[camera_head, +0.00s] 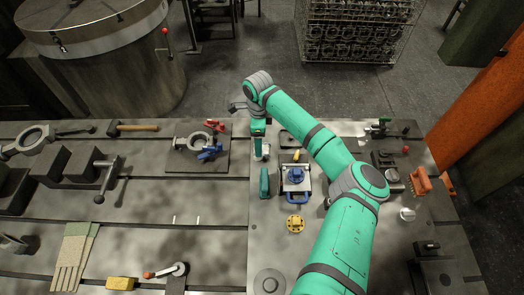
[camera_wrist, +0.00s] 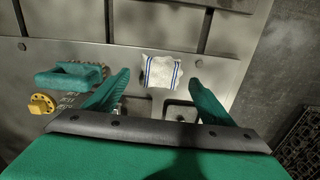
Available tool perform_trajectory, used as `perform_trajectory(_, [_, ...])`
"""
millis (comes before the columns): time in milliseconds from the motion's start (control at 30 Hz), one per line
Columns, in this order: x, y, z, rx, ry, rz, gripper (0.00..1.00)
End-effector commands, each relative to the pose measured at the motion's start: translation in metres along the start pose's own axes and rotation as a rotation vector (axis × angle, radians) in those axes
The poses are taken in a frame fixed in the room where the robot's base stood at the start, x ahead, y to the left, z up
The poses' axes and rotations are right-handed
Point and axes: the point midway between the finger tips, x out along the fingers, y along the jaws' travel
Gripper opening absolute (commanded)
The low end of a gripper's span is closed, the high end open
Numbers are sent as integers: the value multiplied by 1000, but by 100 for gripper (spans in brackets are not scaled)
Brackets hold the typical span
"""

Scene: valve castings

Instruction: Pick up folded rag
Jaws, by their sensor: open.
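The folded rag (camera_wrist: 160,71) is white with blue stripes and lies flat on the metal table in the wrist view. My gripper (camera_wrist: 160,78) has its two green fingers spread wide, one on each side of the rag in the picture. The fingers are apart from the rag, and nothing is between them in their grip. In the head view my gripper (camera_head: 260,146) points down over the table near its back edge. I cannot clearly make out the rag in the head view; my arm and gripper cover that area.
A green block-like item (camera_wrist: 68,79) and a yellow knob (camera_wrist: 41,104) lie left of the rag in the wrist view. A blue-topped fixture (camera_head: 295,178) stands close to my gripper in the head view.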

Motion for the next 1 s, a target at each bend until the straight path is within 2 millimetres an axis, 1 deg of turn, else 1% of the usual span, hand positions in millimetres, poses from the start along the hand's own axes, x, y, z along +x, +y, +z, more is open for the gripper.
perform_trajectory(133, [14, 0, -3, 7, -2, 1, 77])
perform_trajectory(300, [38, -1, -4, 10, -2, 1, 77])
perform_trajectory(400, [48, -1, -5, 11, -1, 1, 77])
perform_trajectory(500, [53, -2, -5, 9, 0, -1, 77])
perform_trajectory(733, [54, -2, -4, 8, 0, -2, 77])
perform_trajectory(767, [54, -2, -4, 8, 0, -2, 69])
perform_trajectory(800, [54, -2, -4, 8, 0, -2, 60])
perform_trajectory(867, [54, -2, -4, 8, 0, -2, 46])
perform_trajectory(900, [54, -2, -4, 8, 0, -1, 36])
perform_trajectory(933, [54, -2, -4, 8, 0, -1, 32])
perform_trajectory(1000, [53, -2, -4, 8, 0, -1, 32])
